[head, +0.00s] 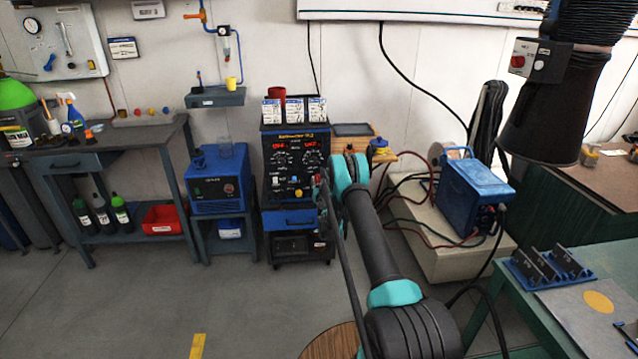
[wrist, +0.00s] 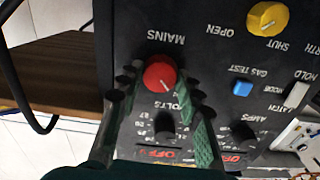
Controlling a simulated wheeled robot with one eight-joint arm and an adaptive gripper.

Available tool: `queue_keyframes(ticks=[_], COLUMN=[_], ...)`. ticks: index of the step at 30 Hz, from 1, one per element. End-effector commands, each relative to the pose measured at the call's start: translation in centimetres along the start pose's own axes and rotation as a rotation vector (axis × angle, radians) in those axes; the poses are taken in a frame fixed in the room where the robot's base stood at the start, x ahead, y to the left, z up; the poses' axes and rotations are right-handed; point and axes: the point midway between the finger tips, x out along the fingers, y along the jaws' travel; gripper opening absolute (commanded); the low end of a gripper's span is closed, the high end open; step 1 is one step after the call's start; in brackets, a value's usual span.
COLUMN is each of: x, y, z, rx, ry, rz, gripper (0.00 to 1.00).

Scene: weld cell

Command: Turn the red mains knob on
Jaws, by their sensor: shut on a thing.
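The red mains knob (wrist: 160,74) sits on the black front panel of the welder, beside the upside-down word MAINS in the wrist view. My gripper (wrist: 160,82) has one finger on each side of the knob and is shut on it. A small pale mark shows on the knob's face, but its exact setting is hard to read. In the head view the welder (head: 297,143) stands upright on its blue cart, with lit red displays. My arm reaches its right side there, and the fingertips are too small to make out.
On the panel, a yellow knob (wrist: 267,18), a blue button (wrist: 242,88) and a black volts knob (wrist: 164,127) lie close by. A blue box unit (head: 219,180) stands left of the welder. Another blue machine (head: 474,190) with cables stands at right. Open floor lies in front.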

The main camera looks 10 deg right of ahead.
Motion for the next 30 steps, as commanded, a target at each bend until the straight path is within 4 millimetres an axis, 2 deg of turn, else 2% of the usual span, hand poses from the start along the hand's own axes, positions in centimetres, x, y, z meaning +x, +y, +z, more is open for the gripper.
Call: queue_keyframes(ticks=[8, 30], x=[-0.04, -0.07], y=[0.02, 0.03], z=[0.02, 0.05], rx=[0.183, 0.884], ry=[0.0, 0.0], rz=[0.0, 0.001], gripper=[0.07, 0.07])
